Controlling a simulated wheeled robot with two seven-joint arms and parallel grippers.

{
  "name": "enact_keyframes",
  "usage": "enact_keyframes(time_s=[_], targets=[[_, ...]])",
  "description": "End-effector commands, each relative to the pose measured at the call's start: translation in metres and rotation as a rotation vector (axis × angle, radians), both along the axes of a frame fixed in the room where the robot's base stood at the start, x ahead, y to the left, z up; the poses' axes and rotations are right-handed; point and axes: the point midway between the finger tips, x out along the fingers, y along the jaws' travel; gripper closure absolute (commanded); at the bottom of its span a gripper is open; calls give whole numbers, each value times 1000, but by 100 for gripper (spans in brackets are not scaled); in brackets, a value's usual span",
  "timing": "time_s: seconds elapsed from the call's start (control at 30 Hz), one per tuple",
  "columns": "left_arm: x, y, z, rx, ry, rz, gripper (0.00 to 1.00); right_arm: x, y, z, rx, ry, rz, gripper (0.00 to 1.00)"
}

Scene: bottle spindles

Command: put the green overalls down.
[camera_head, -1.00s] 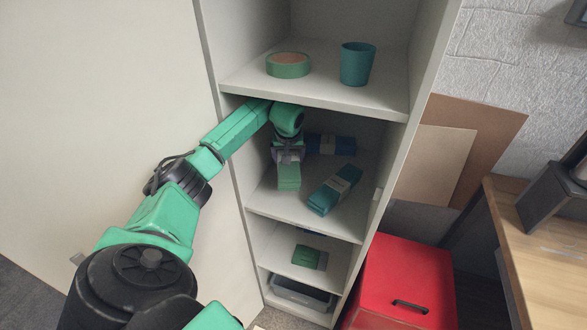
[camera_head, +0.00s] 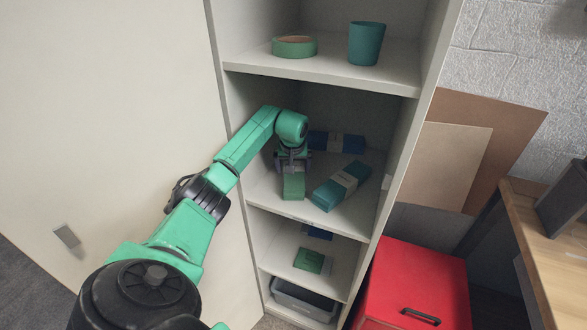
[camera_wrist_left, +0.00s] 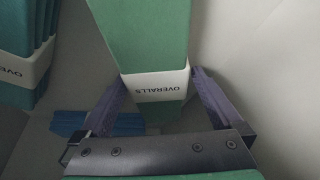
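The green overalls (camera_head: 293,187) are a folded bundle inside the cabinet's middle compartment, near the front left of its shelf (camera_head: 276,200). In the left wrist view the overalls (camera_wrist_left: 150,35) have a pale band (camera_wrist_left: 155,85) reading "OVERALLS". My left gripper (camera_head: 292,168) has its fingers on both sides of this band; in the wrist view the fingertips (camera_wrist_left: 157,80) appear to touch it, so the gripper looks shut on the bundle. Whether the bundle's underside touches the shelf is hard to tell. My right gripper is not in view.
A teal banded bundle (camera_head: 335,190) lies just right of the overalls, and a blue one (camera_head: 348,143) lies behind. A tape roll (camera_head: 294,46) and teal cup (camera_head: 365,44) stand on the shelf above. Cabinet walls are close on both sides.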

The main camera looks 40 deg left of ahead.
Motion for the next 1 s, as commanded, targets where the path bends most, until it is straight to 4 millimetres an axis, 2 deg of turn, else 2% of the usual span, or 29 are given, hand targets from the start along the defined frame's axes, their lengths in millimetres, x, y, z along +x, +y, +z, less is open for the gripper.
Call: enact_keyframes(time_s=[0.23, 0.5, 0.6, 1.0], targets=[[-1, -1, 9, 3, -3, -1, 0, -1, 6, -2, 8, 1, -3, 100], [-17, -15, 59, 3, -4, 0, 0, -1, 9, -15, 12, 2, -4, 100], [-21, -18, 69, 2, -1, -1, 0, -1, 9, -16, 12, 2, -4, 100], [-22, -19, 71, 0, 0, 0, 0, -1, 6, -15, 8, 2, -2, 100]])
